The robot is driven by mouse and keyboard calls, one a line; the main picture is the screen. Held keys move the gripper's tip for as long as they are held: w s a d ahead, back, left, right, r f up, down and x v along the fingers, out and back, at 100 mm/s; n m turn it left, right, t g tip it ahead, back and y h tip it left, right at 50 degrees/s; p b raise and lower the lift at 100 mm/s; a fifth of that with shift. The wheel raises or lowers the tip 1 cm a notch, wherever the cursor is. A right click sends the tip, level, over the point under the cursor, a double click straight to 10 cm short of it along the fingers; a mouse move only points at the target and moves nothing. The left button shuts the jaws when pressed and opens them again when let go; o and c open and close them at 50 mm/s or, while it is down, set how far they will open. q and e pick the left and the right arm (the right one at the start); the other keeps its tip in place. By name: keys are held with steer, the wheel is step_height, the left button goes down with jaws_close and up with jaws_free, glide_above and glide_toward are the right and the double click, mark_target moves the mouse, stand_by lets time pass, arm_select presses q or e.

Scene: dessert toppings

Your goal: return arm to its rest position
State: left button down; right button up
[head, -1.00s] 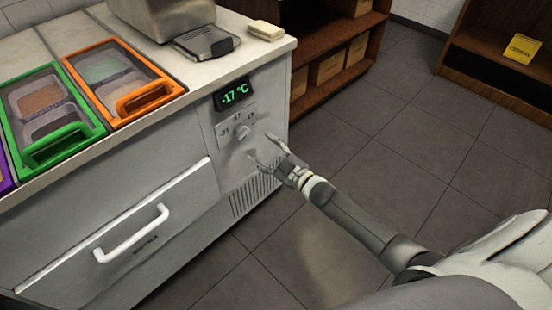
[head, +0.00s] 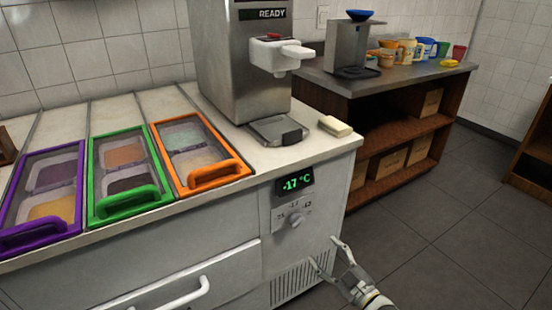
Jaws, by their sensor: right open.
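My right gripper (head: 329,258) is low in the head view, right of centre, in front of the freezer's front panel. Its two fingers are spread and nothing is between them. The temperature knob (head: 296,219) on the panel is above and left of the fingers, apart from them. The display (head: 295,184) above the knob reads -17 °C. Only the hand and a short part of my right arm show at the bottom edge. My left gripper is not in view.
Purple (head: 41,238), green (head: 128,203) and orange (head: 214,177) lidded topping bins sit in the counter. A dispenser reading READY (head: 232,70) stands behind. A drawer handle (head: 165,297) juts out at the bottom left. Several cups stand on the back table (head: 425,75). Floor at right is clear.

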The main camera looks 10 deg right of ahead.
steer(key=s+a+f+m+g+h, duration=0.1)
steer(key=s+f+m+g+h, duration=0.3)
steer(key=s+f, duration=0.8)
steer(key=s+a+f+m+g+h, duration=0.1)
steer(key=s+f+m+g+h, duration=0.15)
steer(key=s+f+g, duration=0.7)
steer(key=s+a+f+m+g, duration=0.1)
steer(key=s+a+f+g, duration=0.1)
steer(key=s+f, duration=0.85)
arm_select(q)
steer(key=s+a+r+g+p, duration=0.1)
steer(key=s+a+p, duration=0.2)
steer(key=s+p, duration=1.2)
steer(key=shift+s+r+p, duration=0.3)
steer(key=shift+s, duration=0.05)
arm_select(e)
steer(key=s+d+r, duration=0.1)
steer(key=s, duration=0.7)
steer(key=s+d+r, duration=0.2)
steer(key=s, duration=0.6)
steer(key=shift+r, duration=0.2)
steer(key=shift+s+g, duration=0.1)
steer(key=shift+g, duration=0.15)
